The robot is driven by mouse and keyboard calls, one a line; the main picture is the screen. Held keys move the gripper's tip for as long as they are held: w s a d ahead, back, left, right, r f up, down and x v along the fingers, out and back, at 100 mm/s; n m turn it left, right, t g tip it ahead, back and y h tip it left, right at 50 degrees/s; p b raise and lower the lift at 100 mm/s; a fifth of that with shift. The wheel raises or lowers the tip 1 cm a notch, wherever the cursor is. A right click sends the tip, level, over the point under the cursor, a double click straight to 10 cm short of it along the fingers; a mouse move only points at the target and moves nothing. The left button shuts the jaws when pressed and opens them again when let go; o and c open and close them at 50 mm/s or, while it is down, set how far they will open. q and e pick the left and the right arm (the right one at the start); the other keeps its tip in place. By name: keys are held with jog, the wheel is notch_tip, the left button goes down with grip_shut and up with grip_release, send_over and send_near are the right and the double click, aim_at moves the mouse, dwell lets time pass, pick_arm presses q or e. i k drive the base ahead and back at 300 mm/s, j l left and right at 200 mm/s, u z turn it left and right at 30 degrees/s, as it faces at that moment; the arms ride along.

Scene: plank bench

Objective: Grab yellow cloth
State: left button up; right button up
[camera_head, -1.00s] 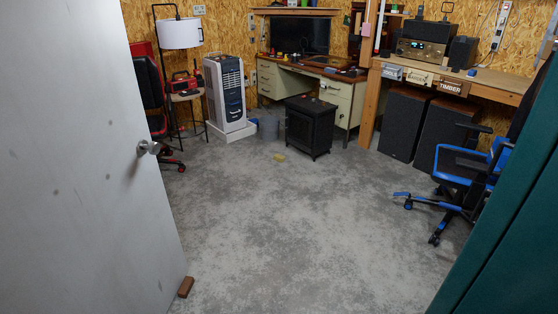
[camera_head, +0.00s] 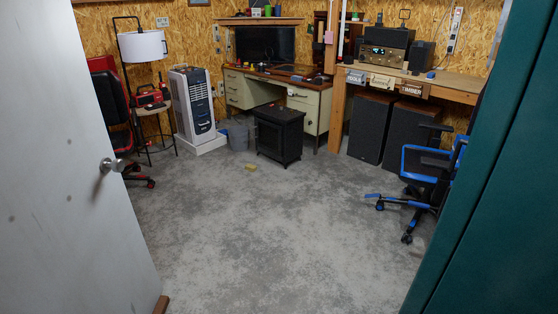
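A small yellow thing (camera_head: 251,167) lies on the concrete floor in front of the black stove and the grey bucket. It may be the yellow cloth, but it is too small to tell for sure. Neither of my grippers shows in the head view.
An open white door (camera_head: 65,190) stands at the left, with a brown wedge (camera_head: 161,304) at its foot. A green panel (camera_head: 490,190) closes off the right. A black stove (camera_head: 279,134), a grey bucket (camera_head: 238,135) and a blue chair (camera_head: 425,170) stand beyond. The middle floor is clear.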

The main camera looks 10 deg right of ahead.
aim_at(250, 167)
jog(key=i+z, duration=0.1)
jog(key=i, duration=4.95)
jog(key=j, duration=0.1)
